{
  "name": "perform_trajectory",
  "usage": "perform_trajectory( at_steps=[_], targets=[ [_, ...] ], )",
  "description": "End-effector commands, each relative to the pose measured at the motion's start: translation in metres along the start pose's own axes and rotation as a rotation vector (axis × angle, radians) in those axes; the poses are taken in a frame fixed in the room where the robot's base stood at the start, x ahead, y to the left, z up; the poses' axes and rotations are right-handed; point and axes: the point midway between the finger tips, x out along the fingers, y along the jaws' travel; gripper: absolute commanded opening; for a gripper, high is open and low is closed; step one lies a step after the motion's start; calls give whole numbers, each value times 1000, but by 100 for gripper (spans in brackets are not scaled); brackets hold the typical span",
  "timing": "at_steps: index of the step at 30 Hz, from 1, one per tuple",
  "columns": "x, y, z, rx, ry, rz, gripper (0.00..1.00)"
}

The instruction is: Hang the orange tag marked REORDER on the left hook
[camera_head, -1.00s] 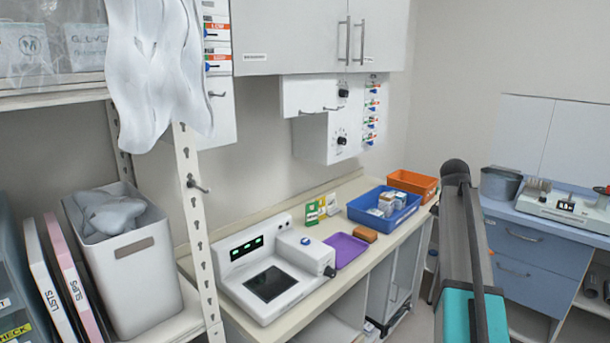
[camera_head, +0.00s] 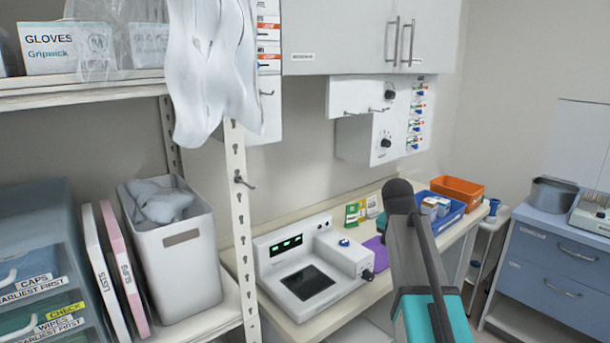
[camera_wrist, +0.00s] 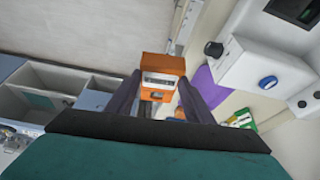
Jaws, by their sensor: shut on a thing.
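In the wrist view my gripper (camera_wrist: 160,80) is shut on an orange tag (camera_wrist: 163,64). The tag shows a pale band across its face, and its lettering is too small to read. Dark fingers stand on both sides of it, and it is off any surface. In the head view the gripper and tag cannot be made out; only my arm shows. A white panel under the wall cabinet bears a left hook (camera_head: 348,113) and a second hook (camera_head: 378,109) to its right. Both look bare.
A white device (camera_head: 305,275) stands on the counter, with a purple tray (camera_head: 375,249), a blue bin (camera_head: 447,222) and an orange bin (camera_head: 458,188) beyond. A shelf upright (camera_head: 240,215) with a peg and hanging clear plastic are on the left. A grey-blue cabinet (camera_head: 540,275) stands right.

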Motion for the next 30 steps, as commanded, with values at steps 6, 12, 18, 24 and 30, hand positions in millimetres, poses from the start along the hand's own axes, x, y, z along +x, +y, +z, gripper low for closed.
perform_trajectory(
  at_steps=[6,12,18,24,30],
  targets=[
    [-16,-35,61,-220,0,-92,22],
    [-24,-44,96,-415,0,-173,22],
    [-26,-43,110,-580,0,-242,22],
    [-27,-48,109,-695,0,-288,22],
    [-27,-48,109,-733,0,-304,22]
  ],
)
